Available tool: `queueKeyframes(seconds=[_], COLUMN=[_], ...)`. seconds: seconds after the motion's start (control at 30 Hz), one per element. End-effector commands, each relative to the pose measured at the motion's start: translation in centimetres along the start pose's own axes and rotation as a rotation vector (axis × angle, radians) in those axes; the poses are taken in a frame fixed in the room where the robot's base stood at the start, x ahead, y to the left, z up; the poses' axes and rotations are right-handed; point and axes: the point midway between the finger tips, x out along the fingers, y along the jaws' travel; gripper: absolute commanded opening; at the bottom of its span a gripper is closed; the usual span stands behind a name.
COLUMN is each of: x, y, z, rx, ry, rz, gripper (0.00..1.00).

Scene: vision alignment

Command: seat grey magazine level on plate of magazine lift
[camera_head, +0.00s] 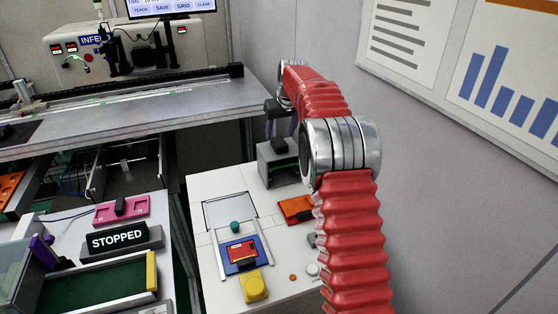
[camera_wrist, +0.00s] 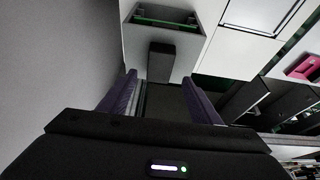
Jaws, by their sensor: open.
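A grey box-shaped magazine (camera_head: 270,172) with a black handle on top stands at the back of the white bench. It also shows at the top of the wrist view (camera_wrist: 190,47), with green strips in its open slot. My gripper (camera_head: 281,124) is above the magazine, fingers pointing down. In the wrist view its two purple fingers (camera_wrist: 158,80) are apart with nothing between them. The black handle (camera_wrist: 161,62) is just beyond the fingertips, roughly centred between them. I cannot make out the lift's plate, or whether the magazine is level on it.
The white bench (camera_head: 215,270) holds an orange block (camera_head: 296,208), a red-and-blue fixture (camera_head: 242,252), a green knob (camera_head: 235,227) and a yellow button (camera_head: 253,287). A wall (camera_head: 440,190) rises to the right.

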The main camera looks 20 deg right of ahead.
Motion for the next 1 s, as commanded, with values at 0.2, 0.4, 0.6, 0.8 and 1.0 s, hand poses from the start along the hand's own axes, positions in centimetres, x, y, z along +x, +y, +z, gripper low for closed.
queueKeyframes(seconds=[0.2, 0.4, 0.6, 0.8, 1.0], x=[0.8, 3.4, 5.1, 5.2, 5.2], y=[0.1, 0.2, 0.2, 0.2, 0.2], z=[0.1, 0.3, 0.3, 0.2, 0.2], rx=[0.0, 0.001, 0.0, 0.0, 0.0], ry=[-0.001, -0.002, 0.001, 0.001, 0.001], rz=[0.0, 0.0, 0.001, 0.001, 0.001], gripper=[0.58, 0.58, 0.58, 0.58, 0.58])
